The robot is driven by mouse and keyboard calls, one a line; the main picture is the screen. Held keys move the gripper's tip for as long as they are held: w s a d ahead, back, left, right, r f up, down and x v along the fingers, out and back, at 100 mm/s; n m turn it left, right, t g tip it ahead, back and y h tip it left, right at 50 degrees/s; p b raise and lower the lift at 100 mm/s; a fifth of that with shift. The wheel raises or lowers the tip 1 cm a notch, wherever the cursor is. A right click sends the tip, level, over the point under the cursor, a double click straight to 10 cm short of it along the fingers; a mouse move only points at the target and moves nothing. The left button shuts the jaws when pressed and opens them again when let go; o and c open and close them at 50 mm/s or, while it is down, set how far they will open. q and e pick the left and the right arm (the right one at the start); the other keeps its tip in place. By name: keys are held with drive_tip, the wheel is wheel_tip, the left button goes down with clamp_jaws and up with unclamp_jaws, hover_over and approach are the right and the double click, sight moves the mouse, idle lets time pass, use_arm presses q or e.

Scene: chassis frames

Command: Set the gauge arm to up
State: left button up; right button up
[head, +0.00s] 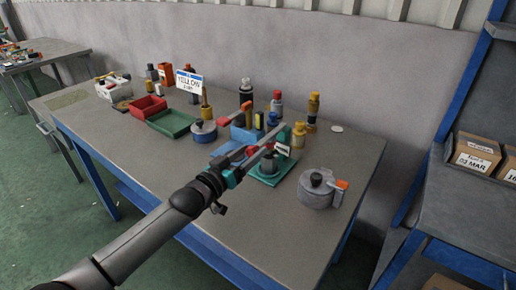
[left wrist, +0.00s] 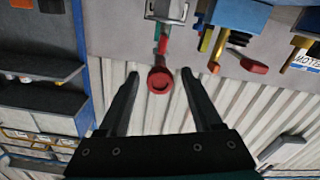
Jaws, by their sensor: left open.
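In the head view my left gripper (head: 262,150) reaches over the table to a teal-based fixture (head: 272,178) with a grey cylinder. In the left wrist view the left gripper (left wrist: 160,74) is open, one dark finger on each side of a red round knob (left wrist: 160,85). The knob ends a short red and green arm below a grey bracket (left wrist: 167,10). Contact with the fingers cannot be told. Which part is the gauge arm is not labelled, and its setting is unclear. My right gripper is not in view.
A blue fixture (head: 242,133) with an orange-ended lever stands close behind. A grey round pot (head: 316,194) with an orange-tipped handle is at right. Bottles, a red bin (head: 149,107) and a green tray (head: 171,124) fill the back and left. The front table strip is clear.

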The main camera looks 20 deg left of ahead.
sight(258, 144)
use_arm(q)
drive_tip(key=shift+b+x, duration=0.4)
drive_tip(key=shift+x, duration=1.55)
clamp_jaws()
